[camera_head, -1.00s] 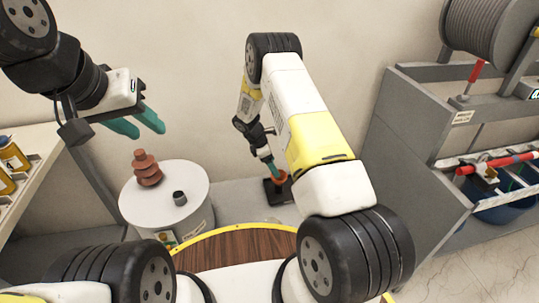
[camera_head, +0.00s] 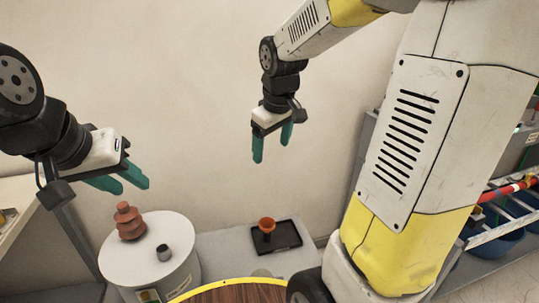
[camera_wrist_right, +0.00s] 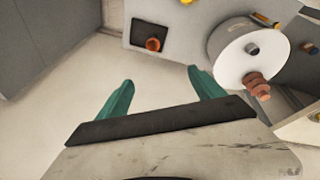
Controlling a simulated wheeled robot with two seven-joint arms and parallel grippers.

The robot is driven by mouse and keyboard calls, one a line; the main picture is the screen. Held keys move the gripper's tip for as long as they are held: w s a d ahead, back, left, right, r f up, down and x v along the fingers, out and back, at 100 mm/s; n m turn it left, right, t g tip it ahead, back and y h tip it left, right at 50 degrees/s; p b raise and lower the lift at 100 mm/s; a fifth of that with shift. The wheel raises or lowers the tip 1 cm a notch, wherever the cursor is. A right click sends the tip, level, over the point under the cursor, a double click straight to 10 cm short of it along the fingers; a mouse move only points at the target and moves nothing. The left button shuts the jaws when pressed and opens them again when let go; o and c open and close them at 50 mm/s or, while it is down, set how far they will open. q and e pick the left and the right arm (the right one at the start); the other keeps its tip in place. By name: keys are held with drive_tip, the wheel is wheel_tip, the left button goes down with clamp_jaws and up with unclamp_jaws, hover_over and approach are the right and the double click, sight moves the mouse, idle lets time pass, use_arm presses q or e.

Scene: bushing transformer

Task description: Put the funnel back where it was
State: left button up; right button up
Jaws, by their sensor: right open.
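The orange funnel (camera_head: 267,224) stands upright on the black tray (camera_head: 288,237) on the grey bench, and it also shows in the right wrist view (camera_wrist_right: 153,44). My right gripper (camera_head: 271,147) is open and empty, hanging in the air well above the funnel and apart from it. Its two green fingers (camera_wrist_right: 160,92) are spread with nothing between them in the right wrist view. My left gripper (camera_head: 127,184) is open and empty, held above the white round drum at the left.
A reddish-brown bushing (camera_head: 129,222) and a small dark grey cup (camera_head: 163,253) stand on the white drum (camera_head: 143,276). The grey bench (camera_head: 222,252) has bare room around the tray. A grey rack with blue bins (camera_head: 508,240) is at the right.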

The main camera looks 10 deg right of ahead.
drive_tip(key=s+a+r+m+t+y, duration=0.1)
drive_tip(key=s+r+m, duration=0.1)
drive_tip(key=s, duration=0.6)
drive_tip(key=s+a+r+m+t+y, duration=0.1)
drive_tip(key=s+r+m, duration=0.2)
drive_tip(key=s, duration=0.4)
drive_tip(key=shift+s+t, duration=0.3)
drive_tip(key=shift+s, duration=0.05)
